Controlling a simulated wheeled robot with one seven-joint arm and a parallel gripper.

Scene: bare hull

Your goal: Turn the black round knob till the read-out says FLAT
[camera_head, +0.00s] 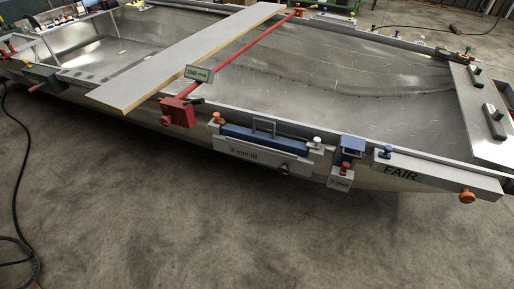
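No part of my gripper shows in this view. I cannot single out the black round knob with certainty. A small dark round part (284,168) shows below the blue bar (250,140) on the near hull edge, too small to tell its shape. No label that I can read says FLAT. The label on the pale strip (440,174) at the right reads FAIR. A small label (340,183) seems to read 0 mm. A label (246,154) under the blue bar is hard to read.
The open metal hull (330,70) fills the upper view. A pale plank (185,55) and a red bar (245,48) lie across it. A red clamp block (177,112) sits on the near edge. Orange knob (467,196) sticks out right. The near floor (170,220) is clear; a black cable (18,210) lies left.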

